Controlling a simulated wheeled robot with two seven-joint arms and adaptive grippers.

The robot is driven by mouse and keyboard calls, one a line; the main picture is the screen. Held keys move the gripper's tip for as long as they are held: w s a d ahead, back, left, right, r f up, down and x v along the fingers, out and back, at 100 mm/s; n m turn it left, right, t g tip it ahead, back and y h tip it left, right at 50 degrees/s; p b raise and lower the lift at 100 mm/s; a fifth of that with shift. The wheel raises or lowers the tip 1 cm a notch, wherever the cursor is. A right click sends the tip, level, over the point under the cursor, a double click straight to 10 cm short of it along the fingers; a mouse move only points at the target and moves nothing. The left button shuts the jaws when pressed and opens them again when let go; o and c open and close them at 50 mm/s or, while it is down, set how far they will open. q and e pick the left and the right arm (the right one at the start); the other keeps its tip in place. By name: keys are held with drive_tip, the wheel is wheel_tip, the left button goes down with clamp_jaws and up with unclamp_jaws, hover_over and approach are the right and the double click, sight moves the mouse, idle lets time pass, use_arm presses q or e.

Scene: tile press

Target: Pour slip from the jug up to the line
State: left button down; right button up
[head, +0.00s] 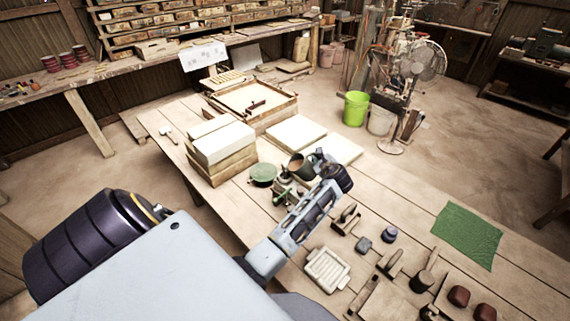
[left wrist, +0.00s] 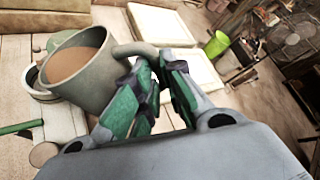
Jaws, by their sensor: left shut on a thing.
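The grey-green jug (head: 303,170) is at the middle of the bench in the head view. In the left wrist view the jug (left wrist: 95,82) shows brown slip inside, below its rim. My left gripper (left wrist: 152,78) is shut on the jug's handle; the gripper also shows in the head view (head: 324,162). The jug leans somewhat in the picture; no stream of slip shows. A pale round vessel (left wrist: 40,84) stands behind and left of the jug, partly hidden by it. No fill line can be made out. My right gripper is not in view.
A green round disc (head: 263,174) lies left of the jug. Stacked pale blocks (head: 222,143) stand further left, and white slabs (head: 296,131) lie behind. A ribbed white tray (head: 327,269), small tools and a green cloth (head: 467,235) are nearer. Bare bench shows right of the jug.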

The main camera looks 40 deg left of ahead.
use_arm(q)
drive_tip(key=shift+s+a+r+n+t+h, duration=0.15)
drive_tip(key=shift+s+a+r+n+t, duration=0.15)
drive_tip(key=shift+r, duration=0.3)
drive_tip(key=shift+s+a+r+n+t+h, duration=0.1)
drive_tip(key=shift+s+r+n+t, duration=0.15)
drive_tip(key=shift+r+n, duration=0.3)
drive_tip(key=shift+s+a+r+n+t+h, duration=0.15)
drive_tip(key=shift+s+r+n+t, duration=0.1)
drive_tip(key=shift+r, duration=0.45)
idle(6.2)
